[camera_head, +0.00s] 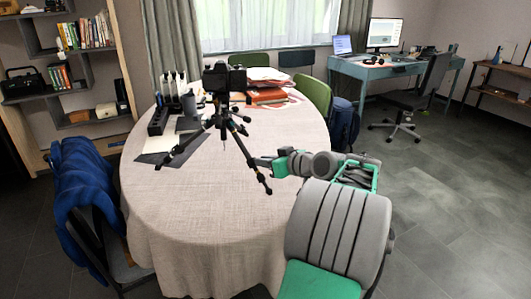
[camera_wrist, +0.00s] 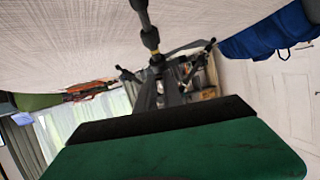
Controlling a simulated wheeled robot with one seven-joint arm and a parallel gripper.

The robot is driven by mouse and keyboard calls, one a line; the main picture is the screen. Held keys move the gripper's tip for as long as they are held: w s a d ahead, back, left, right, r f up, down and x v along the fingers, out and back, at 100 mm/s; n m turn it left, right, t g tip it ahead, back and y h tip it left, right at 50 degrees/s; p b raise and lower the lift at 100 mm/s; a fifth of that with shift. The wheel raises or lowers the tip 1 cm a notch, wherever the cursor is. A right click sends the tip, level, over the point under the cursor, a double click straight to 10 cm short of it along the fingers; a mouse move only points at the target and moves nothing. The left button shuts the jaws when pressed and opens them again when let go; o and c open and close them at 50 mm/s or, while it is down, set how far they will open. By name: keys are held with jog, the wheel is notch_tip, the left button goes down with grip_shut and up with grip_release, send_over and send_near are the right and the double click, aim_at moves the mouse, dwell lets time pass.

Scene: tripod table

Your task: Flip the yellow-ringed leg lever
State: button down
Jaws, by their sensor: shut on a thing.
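A black camera tripod (camera_head: 224,121) stands on the round table with its legs spread. My gripper (camera_head: 257,162) reaches in from the right to its front right leg (camera_head: 246,158). In the wrist view that leg (camera_wrist: 149,36) comes down from the top. A faint yellow ring (camera_wrist: 156,57) shows on it, just beyond my gripper (camera_wrist: 160,80). My gripper is shut at the leg joint by the ring, on what seems to be the lever. The lever's own shape and angle are hidden by the fingers and too small to tell.
The round table (camera_head: 190,215) has a pale cloth, bare at the front. A black organizer (camera_head: 160,118) stands left of the tripod. Red and white papers (camera_head: 267,94) lie behind it. A blue-draped chair (camera_head: 85,185) is at the left and a green chair (camera_head: 316,92) behind.

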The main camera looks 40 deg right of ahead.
jog(key=r+g+p, duration=0.1)
jog(key=p, duration=0.2)
jog(key=w+r+g+p, duration=0.1)
jog(key=r+g+p, duration=0.1)
jog(key=p, duration=0.1)
jog(key=shift+r+g+p, duration=0.15)
jog(key=shift+g+p, duration=0.15)
jog(key=shift+p, duration=0.1)
jog(key=g+p, duration=0.1)
jog(key=p, duration=0.1)
jog(key=w+r+g+p, duration=0.1)
jog(key=g+p, duration=0.1)
jog(key=p, duration=0.1)
jog(key=g+p, duration=0.1)
jog(key=p, duration=0.2)
jog(key=shift+w+d+r, duration=0.1)
jog(key=shift+w+r, duration=0.15)
jog(key=shift+w, duration=0.1)
jog(key=g+p, duration=0.2)
jog(key=p, duration=0.1)
jog(key=shift+w, duration=0.4)
jog(key=shift+w+f+g+p, duration=0.1)
jog(key=shift+w+g+p, duration=0.05)
jog(key=shift+g+p, duration=0.55)
jog(key=c, duration=1.5)
grip_release()
jog(key=shift+f, duration=0.1)
jog(key=shift+o, duration=0.2)
